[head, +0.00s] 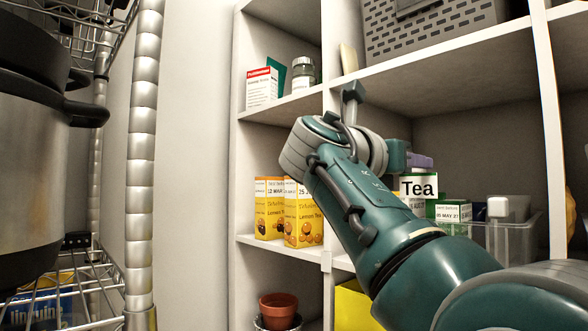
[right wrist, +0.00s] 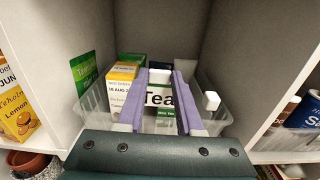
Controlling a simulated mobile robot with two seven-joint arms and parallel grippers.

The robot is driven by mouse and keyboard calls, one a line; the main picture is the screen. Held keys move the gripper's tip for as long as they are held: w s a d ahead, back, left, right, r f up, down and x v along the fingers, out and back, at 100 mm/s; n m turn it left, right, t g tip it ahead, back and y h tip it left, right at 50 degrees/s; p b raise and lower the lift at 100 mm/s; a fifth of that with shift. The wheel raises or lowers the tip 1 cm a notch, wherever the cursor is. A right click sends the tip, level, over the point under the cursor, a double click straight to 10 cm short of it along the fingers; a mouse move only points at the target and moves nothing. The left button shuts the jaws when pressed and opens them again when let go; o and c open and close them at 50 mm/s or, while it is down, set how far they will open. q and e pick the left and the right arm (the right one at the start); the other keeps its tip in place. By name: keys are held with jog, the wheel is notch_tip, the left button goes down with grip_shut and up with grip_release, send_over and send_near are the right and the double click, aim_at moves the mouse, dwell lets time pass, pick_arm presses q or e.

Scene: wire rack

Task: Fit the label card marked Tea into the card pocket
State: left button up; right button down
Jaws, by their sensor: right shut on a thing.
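The label card (head: 418,186) is white with the black word Tea. It is held upright in front of the boxes on the shelf, and also shows in the right wrist view (right wrist: 157,97). My right gripper (head: 420,161) is shut on the card; its two purple fingers flank the card's white top block in the right wrist view (right wrist: 159,75). Behind and around the card is a clear bin (head: 533,238), whose left wall shows in the right wrist view (right wrist: 94,110). I cannot make out the card pocket; my gripper body hides the bin's front. My left gripper is not in view.
Tea boxes (right wrist: 121,82) stand in the bin behind the card. A small white block (head: 498,207) is at the bin's right. Lemon tea boxes (head: 303,215) fill the cubby to the left, past an upright divider. A wire rack post (head: 143,120) and large pot stand far left.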

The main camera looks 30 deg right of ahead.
jog(key=shift+f+b, duration=0.8)
jog(key=shift+b, duration=0.2)
jog(key=shift+f, duration=0.1)
jog(key=shift+f+p, duration=0.35)
jog(key=shift+f, duration=0.2)
jog(key=c, duration=1.1)
grip_release()
grip_shut()
